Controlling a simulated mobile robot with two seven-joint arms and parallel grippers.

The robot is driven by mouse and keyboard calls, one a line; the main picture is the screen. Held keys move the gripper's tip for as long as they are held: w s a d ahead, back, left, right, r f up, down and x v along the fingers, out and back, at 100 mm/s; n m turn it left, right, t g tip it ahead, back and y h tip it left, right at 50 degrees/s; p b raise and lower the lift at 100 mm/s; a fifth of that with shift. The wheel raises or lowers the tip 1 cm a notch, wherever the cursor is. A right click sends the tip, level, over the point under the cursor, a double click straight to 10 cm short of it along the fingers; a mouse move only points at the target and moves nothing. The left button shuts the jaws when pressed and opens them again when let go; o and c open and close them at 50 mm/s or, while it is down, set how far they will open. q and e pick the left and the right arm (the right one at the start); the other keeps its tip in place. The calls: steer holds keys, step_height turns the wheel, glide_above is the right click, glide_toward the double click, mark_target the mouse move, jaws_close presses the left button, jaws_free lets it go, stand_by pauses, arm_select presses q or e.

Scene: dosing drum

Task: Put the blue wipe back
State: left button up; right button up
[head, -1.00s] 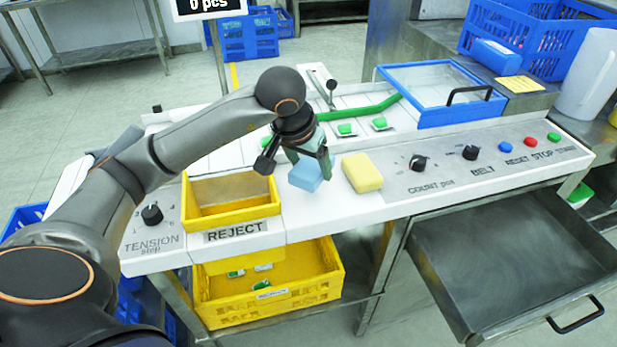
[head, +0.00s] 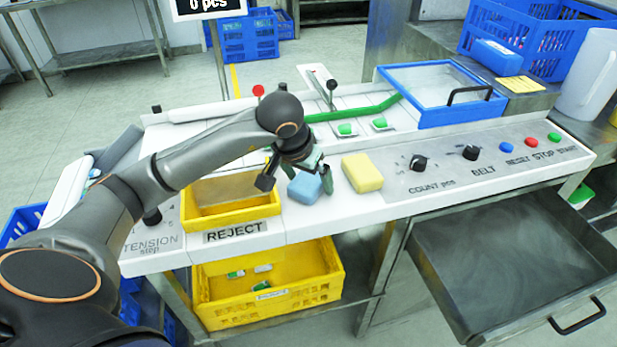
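The blue wipe (head: 304,188) lies on the white machine panel, just left of the yellow wipe (head: 362,173) and right of the yellow reject tray. My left gripper (head: 304,179) is right above and around the blue wipe. Its fingers look spread, one greenish pad at the wipe's right side and the other partly hidden at its upper left. Whether a pad still touches the wipe cannot be told. My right gripper is not in view.
The yellow reject tray (head: 213,211) stands close to the left of my gripper. Knobs and buttons (head: 531,142) line the panel on the right. A blue-framed cover (head: 440,117) is behind. An open steel drawer (head: 470,300) juts out at the lower right.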

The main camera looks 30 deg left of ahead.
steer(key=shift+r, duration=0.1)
arm_select(q)
steer(key=shift+r+p, duration=0.3)
steer(key=shift+p, duration=0.05)
steer(key=v, duration=1.1)
steer(key=shift+s+r+p, duration=0.15)
steer(key=shift+r+p, duration=0.2)
steer(key=shift+p, duration=0.1)
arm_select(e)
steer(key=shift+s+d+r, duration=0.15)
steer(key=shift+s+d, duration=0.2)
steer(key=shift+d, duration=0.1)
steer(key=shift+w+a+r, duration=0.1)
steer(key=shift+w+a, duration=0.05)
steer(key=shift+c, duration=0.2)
